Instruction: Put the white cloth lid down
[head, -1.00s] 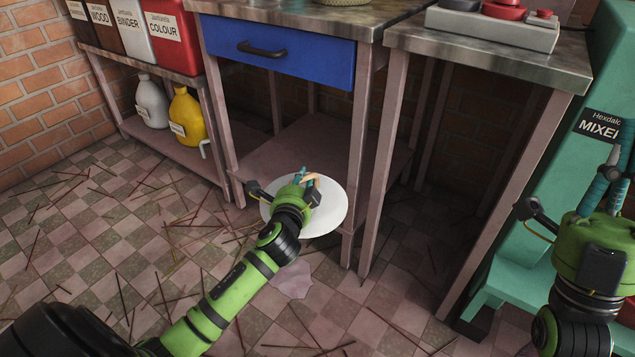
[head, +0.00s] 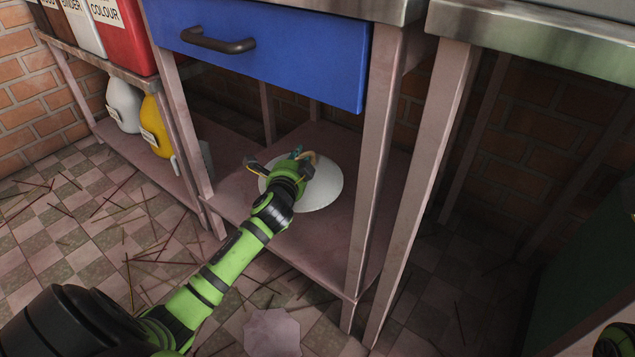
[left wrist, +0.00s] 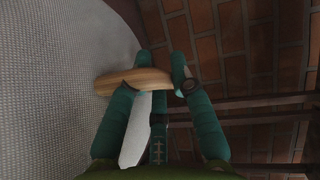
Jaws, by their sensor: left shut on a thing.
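The white cloth lid (head: 322,188) is a pale round disc in the head view, over the lower shelf (head: 235,196) of the table with the blue drawer. I cannot tell whether it touches the shelf. My left gripper (head: 300,160) is shut on the lid's tan handle (head: 313,160). In the left wrist view the wooden handle (left wrist: 133,82) lies between the teal fingers (left wrist: 160,80), and the woven white lid surface (left wrist: 60,80) fills the left side. The gripper hides the lid's left part in the head view.
The blue drawer (head: 262,45) hangs above the shelf. Table legs (head: 375,150) stand right of the lid. A yellow jug (head: 155,125) and a white jug (head: 124,105) stand on the left rack. Thin sticks litter the floor.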

